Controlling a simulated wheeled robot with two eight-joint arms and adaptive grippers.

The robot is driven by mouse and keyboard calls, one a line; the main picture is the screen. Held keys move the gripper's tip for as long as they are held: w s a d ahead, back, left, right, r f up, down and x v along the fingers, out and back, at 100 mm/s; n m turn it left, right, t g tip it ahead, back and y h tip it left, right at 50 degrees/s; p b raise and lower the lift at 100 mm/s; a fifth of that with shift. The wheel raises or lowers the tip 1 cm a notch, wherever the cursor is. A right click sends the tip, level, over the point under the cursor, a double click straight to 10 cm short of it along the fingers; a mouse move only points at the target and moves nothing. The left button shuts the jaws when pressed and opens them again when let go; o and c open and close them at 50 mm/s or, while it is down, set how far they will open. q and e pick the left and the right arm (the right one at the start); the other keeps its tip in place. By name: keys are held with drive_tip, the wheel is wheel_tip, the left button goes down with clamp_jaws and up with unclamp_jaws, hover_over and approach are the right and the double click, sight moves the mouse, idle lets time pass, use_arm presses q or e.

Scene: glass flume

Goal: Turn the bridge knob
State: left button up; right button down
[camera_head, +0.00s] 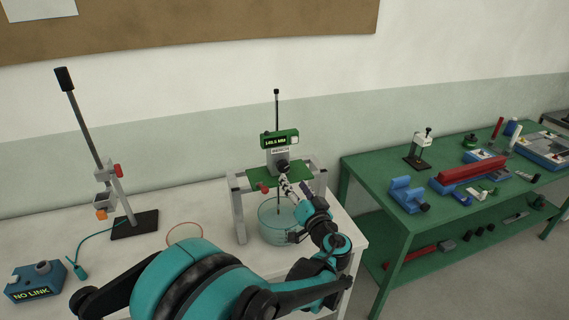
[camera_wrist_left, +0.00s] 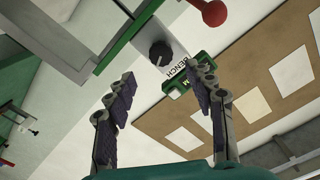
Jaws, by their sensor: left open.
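The bridge knob is a small black round knob (camera_wrist_left: 160,54) with a pale pointer line, on a grey block beside the "BENCH" label in the left wrist view. In the head view the dark knob (camera_head: 283,166) sits below the green display, on the stand's green plate. My left gripper (camera_wrist_left: 160,80) is open and empty, its two fingers spread with the knob just beyond the gap between their tips. The knob appears untouched. In the head view my left gripper (camera_head: 287,178) reaches the front of the stand and partly covers it. My right gripper is not in view.
A red ball handle (camera_head: 263,187) sticks out beside the knob. A glass vessel (camera_head: 270,225) stands below. A tall clamp stand (camera_head: 134,224) and a blue "NO LINK" box (camera_head: 35,281) are on the left. A green tool bench (camera_head: 375,185) stands right, past a gap.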

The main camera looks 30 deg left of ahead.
sight(284, 169)
use_arm(q)
drive_tip(key=w+a+n, duration=0.1)
drive_tip(key=a, duration=0.1)
drive_tip(key=w+a, duration=0.2)
drive_tip(key=w+a+n, duration=0.1)
drive_tip(key=w+a, duration=0.1)
drive_tip(key=a, duration=0.1)
drive_tip(key=shift+w+n+b, duration=0.25)
drive_tip(key=shift+n+b, duration=0.05)
drive_tip(key=shift+b, duration=0.1)
drive_tip(key=shift+d, duration=0.1)
drive_tip(key=c, duration=1.2)
